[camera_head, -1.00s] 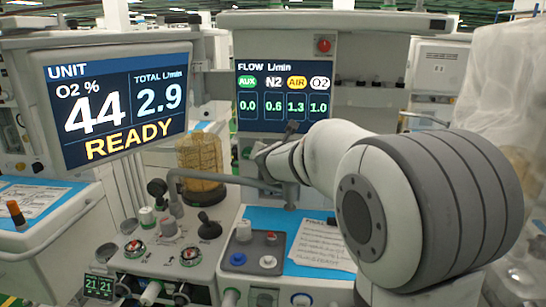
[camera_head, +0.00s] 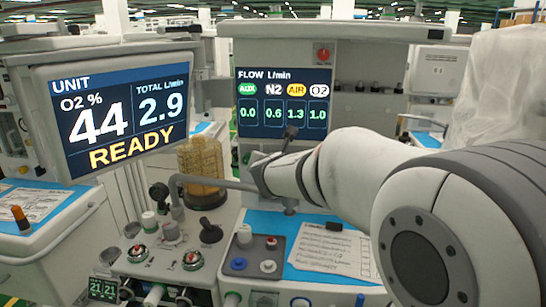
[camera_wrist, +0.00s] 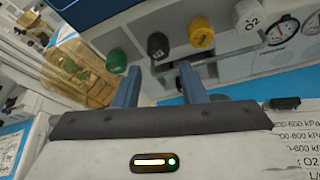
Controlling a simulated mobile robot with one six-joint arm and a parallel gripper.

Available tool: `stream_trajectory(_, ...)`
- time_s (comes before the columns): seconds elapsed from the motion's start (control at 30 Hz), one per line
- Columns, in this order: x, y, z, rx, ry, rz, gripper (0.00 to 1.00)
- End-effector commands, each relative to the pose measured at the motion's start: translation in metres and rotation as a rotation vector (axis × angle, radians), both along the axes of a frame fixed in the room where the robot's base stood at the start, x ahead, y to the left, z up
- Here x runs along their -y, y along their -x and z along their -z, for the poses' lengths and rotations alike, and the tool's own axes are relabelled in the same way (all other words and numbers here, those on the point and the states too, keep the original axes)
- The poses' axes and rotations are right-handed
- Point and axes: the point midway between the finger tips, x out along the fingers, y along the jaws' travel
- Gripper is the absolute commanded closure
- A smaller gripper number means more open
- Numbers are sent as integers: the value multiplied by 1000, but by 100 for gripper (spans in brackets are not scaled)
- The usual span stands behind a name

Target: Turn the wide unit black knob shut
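In the wrist view, a black round knob (camera_wrist: 157,45) sits on the front of a light grey panel, between a green knob (camera_wrist: 117,60) and a yellow knob (camera_wrist: 200,32). My gripper (camera_wrist: 158,68) is open, with its two blue fingers apart. The black knob appears just beyond the gap between the fingertips, and nothing is held. I cannot tell the exact depth between them. In the head view, my arm reaches in from the right below the flow screen (camera_head: 285,103), which reads N2 0.6. The black knob cannot be made out there.
A white O2 knob (camera_wrist: 247,18) and a pressure gauge (camera_wrist: 282,28) are to the right. An amber canister (camera_head: 203,168) stands left of my arm, with a grey bent tube (camera_head: 215,181) beside it.

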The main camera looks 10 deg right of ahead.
Motion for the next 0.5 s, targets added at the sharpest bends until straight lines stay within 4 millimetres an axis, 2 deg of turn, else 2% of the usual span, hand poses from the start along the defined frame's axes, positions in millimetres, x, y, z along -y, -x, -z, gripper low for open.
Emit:
stream_trajectory(0.03, -2, -1, -13, -18, 37, -2, 62)
stream_trajectory(0.13, -3, -1, -16, -43, 114, -1, 62)
stream_trajectory(0.37, -6, -2, -14, -71, 223, -6, 62)
stream_trajectory(0.5, -4, -11, -6, -73, 234, -5, 62)
